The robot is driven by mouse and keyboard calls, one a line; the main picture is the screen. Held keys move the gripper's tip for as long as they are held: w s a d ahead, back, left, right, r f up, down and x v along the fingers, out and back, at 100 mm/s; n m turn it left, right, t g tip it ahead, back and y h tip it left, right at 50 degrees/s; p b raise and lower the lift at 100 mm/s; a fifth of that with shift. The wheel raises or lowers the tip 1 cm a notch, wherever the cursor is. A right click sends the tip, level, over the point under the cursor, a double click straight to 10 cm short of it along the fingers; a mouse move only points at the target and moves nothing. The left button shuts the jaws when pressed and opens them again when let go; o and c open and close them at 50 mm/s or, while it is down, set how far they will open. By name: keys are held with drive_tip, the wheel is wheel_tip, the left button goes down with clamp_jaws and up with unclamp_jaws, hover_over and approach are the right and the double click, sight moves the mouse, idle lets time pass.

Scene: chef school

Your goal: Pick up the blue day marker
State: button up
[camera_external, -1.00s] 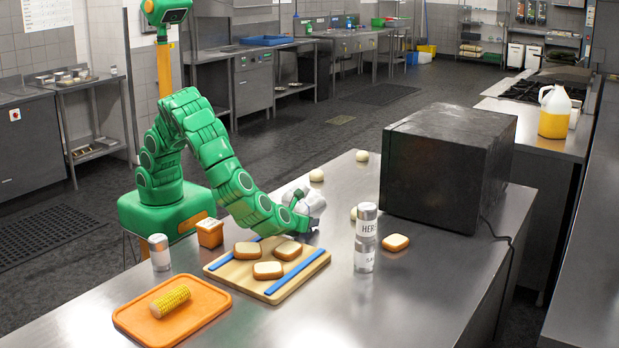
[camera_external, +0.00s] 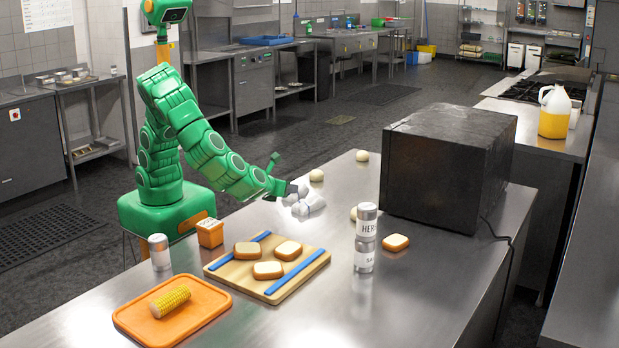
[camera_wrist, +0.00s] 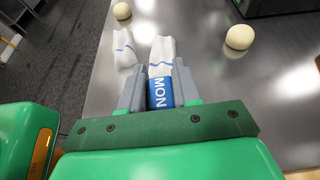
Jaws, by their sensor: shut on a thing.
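The blue day marker (camera_wrist: 160,93) bears white letters reading MON in the wrist view. It sits between the grey fingers of my gripper (camera_wrist: 157,82), which is shut on it. Two crumpled white things with blue lines lie beyond: one (camera_wrist: 124,48) to the left, and one (camera_wrist: 162,52) directly past the marker. I cannot tell whether the marker touches the second one. In the external view my gripper (camera_external: 292,191) is low over the counter, just behind the white things (camera_external: 306,204); the marker cannot be made out there.
On the steel counter (camera_external: 330,300), a wooden board (camera_external: 230,271) with bread and blue strips lies in front. Stacked shakers (camera_external: 365,240) and a black box oven (camera_external: 447,165) stand to the right. Pale dough balls (camera_external: 316,175) lie behind. An orange board (camera_external: 205,310) holds corn.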

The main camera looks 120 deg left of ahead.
drive_tip(key=s+d+r, duration=0.1)
drive_tip(key=s+r, duration=0.2)
drive_tip(key=s, duration=0.3)
drive_tip(key=shift+s, duration=0.25)
